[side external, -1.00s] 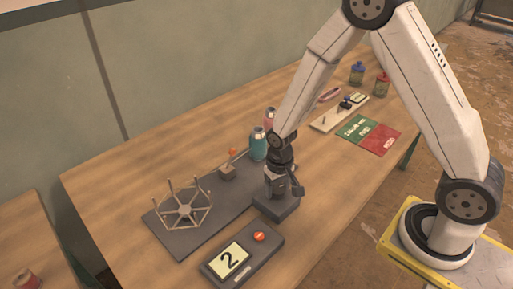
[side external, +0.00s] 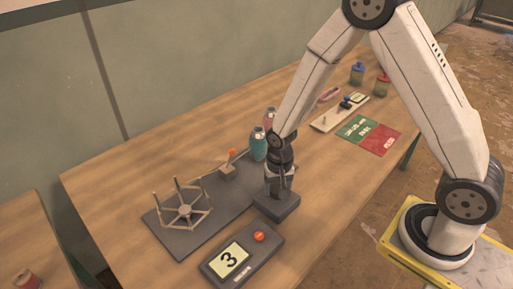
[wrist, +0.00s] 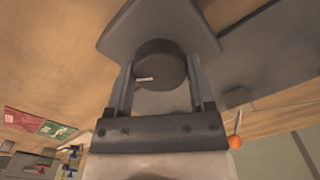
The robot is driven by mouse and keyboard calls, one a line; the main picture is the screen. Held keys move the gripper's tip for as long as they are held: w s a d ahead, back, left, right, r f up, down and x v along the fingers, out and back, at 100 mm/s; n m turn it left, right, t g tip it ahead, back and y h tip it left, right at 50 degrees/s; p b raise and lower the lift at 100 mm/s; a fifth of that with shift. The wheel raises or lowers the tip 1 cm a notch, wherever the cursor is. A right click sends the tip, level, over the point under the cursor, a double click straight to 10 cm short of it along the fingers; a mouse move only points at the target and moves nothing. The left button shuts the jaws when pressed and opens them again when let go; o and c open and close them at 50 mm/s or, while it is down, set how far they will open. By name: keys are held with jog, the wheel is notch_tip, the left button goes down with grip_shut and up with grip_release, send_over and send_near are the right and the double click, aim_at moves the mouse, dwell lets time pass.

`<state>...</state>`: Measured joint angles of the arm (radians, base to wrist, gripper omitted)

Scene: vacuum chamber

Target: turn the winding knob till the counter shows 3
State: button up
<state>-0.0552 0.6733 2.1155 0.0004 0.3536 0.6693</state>
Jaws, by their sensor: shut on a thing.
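The counter (side external: 231,261) is a dark box with a pale display that reads 3 and an orange-red button (side external: 259,236) beside it. The spoked winder (side external: 184,211) with upright pegs stands on a grey base plate (side external: 215,228), and I see no thread on it. The winding knob (wrist: 160,62) is a dark round cylinder with a small white mark, on a grey block (side external: 277,206) at the base plate's right end. My gripper (wrist: 160,80) is shut on the knob, one finger on each side. In the side view my gripper (side external: 277,186) points down and mostly hides the knob.
A small post with an orange ball (side external: 231,153) stands behind the winder. A teal bottle (side external: 258,146) and a pink bottle (side external: 270,119) stand close behind my gripper. Green (side external: 357,128) and red (side external: 380,140) mats lie farther right.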

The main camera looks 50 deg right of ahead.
aim_at(278, 188)
jog(key=o, duration=1.2)
jog(key=shift+r, duration=0.1)
jog(key=shift+r, duration=3.8)
jog(key=shift+r, duration=0.1)
jog(key=shift+s+d+r+n, duration=0.15)
jog(key=shift+s+r+n, duration=0.25)
jog(key=shift+s+r, duration=0.1)
jog(key=shift+s+d+r+n+t, duration=0.4)
jog(key=shift+s+r+n, duration=0.3)
jog(key=shift+s+n, duration=0.45)
jog(key=shift+s+d+r+n+t, duration=0.15)
jog(key=shift+s+r+n+t, duration=0.3)
jog(key=shift+s+r+n, duration=0.65)
jog(key=shift+s+d+r+n+t, duration=0.4)
jog(key=shift+s+n, duration=0.45)
jog(key=shift+s, duration=0.6)
jog(key=shift+a+f, duration=0.1)
